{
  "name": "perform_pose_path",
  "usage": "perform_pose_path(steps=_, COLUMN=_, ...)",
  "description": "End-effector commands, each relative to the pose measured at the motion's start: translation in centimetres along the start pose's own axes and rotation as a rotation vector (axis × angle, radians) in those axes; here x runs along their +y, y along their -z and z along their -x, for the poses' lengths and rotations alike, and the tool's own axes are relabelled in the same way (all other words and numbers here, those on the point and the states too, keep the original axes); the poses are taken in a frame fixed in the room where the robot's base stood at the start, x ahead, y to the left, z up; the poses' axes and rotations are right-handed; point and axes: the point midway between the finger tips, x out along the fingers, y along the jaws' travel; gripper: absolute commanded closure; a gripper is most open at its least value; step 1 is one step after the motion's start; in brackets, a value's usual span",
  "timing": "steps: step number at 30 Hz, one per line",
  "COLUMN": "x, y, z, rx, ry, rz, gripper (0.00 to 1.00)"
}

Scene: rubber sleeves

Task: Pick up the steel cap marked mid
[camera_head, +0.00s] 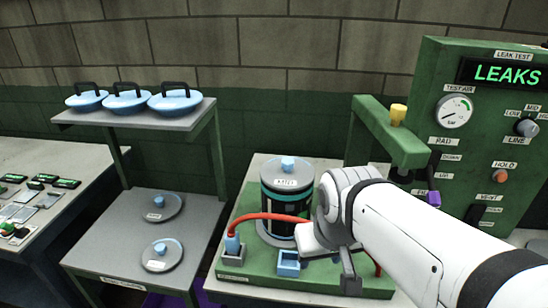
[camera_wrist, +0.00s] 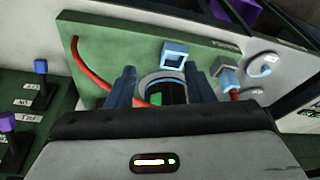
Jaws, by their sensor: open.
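Two grey steel caps with blue knobs lie on the lower shelf, a far one (camera_head: 172,208) and a near one (camera_head: 150,262). Each has a small white label too small to read. Two pale discs, probably these caps, show at the right of the wrist view (camera_wrist: 262,68). A similar grey lid (camera_head: 300,180) with a blue knob sits on the dark canister (camera_head: 270,213), its label unreadable. My gripper (camera_wrist: 166,82) is open, with the rim of a round dark part visible beyond and between its fingers. In the head view my arm hides part of the canister and the fingertips.
Several blue lids with black handles (camera_head: 127,100) stand on the upper shelf (camera_head: 185,118), above the caps. A red hose (camera_head: 265,216) arches over the green base (camera_head: 235,279). The green test panel (camera_head: 425,120) stands at the right. The lower shelf (camera_head: 110,240) has bare room.

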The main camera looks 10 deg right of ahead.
Motion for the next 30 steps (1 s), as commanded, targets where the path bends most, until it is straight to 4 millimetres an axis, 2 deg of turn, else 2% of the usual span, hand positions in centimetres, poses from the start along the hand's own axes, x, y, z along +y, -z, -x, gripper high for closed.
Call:
perform_pose_path(steps=2, x=-0.2, y=2.1, z=0.7, rx=0.001, ry=0.013, rz=0.031, gripper=0.46)
perform_pose_path(steps=5, x=-0.2, y=6.3, z=1.7, rx=0.008, ry=0.039, rz=0.094, gripper=0.43)
perform_pose_path(steps=9, x=0.3, y=13.7, z=2.8, rx=0.030, ry=0.081, rz=0.205, gripper=0.43)
perform_pose_path(steps=12, x=0.7, y=18.5, z=3.0, rx=0.052, ry=0.109, rz=0.283, gripper=0.43)
perform_pose_path(steps=16, x=1.4, y=23.2, z=2.8, rx=0.079, ry=0.135, rz=0.365, gripper=0.43)
perform_pose_path(steps=18, x=1.6, y=24.9, z=2.7, rx=0.091, ry=0.145, rz=0.397, gripper=0.43)
perform_pose_path(steps=21, x=1.8, y=26.3, z=2.5, rx=0.102, ry=0.151, rz=0.424, gripper=0.43)
perform_pose_path(steps=30, x=1.3, y=26.9, z=-0.3, rx=0.103, ry=0.156, rz=0.433, gripper=0.43)
